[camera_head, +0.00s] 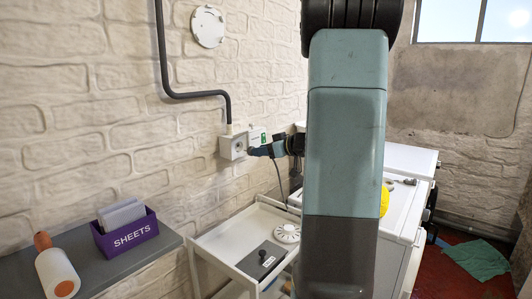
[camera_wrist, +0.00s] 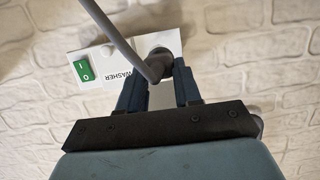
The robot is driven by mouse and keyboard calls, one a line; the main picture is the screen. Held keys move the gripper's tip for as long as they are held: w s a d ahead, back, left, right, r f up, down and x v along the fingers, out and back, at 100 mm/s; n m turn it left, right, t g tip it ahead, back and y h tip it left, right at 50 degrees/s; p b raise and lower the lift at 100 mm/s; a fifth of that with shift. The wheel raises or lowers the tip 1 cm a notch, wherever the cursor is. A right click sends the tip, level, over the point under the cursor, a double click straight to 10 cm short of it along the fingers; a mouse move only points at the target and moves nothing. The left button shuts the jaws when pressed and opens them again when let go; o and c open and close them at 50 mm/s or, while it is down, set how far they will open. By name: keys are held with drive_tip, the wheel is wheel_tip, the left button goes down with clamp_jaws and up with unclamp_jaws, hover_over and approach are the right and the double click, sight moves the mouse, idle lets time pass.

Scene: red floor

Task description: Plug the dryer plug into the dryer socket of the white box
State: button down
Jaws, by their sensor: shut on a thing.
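In the wrist view my gripper (camera_wrist: 160,92) is shut on a dark plug (camera_wrist: 155,66) with a grey cable (camera_wrist: 112,35) leading up and left. A white surface (camera_wrist: 172,38) lies right behind the plug. The plug's front end is hidden, so I cannot tell whether it touches or sits in a socket.
A white plate with a green switch (camera_wrist: 84,70) and an upside-down WASHER label is beside the plug. A black pipe (camera_head: 163,60) runs down to the box. Below are a white trolley (camera_head: 222,247), a shelf (camera_head: 100,262) with a purple SHEETS box (camera_head: 128,236), and white appliances (camera_head: 412,160) at right.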

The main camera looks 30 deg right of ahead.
drive_tip(key=shift+w+a, duration=0.35)
drive_tip(key=shift+w, duration=0.5)
drive_tip(key=shift+w+a, duration=0.35)
drive_tip(key=shift+w, duration=0.5)
drive_tip(key=shift+m+t+h, duration=0.3)
drive_tip(key=shift+h, duration=0.1)
idle(0.3)
drive_tip(key=shift+w+a+r, duration=0.1)
drive_tip(key=shift+w+a, duration=0.25)
drive_tip(key=shift+w, duration=0.4)
drive_tip(key=shift+w+a, duration=0.3)
drive_tip(key=shift+w, duration=0.4)
drive_tip(key=c, duration=0.7)
unclamp_jaws()
drive_tip(key=v, duration=1.3)
drive_tip(key=shift+s+d, duration=0.2)
drive_tip(key=shift+s, duration=0.15)
drive_tip(key=shift+r, duration=0.1)
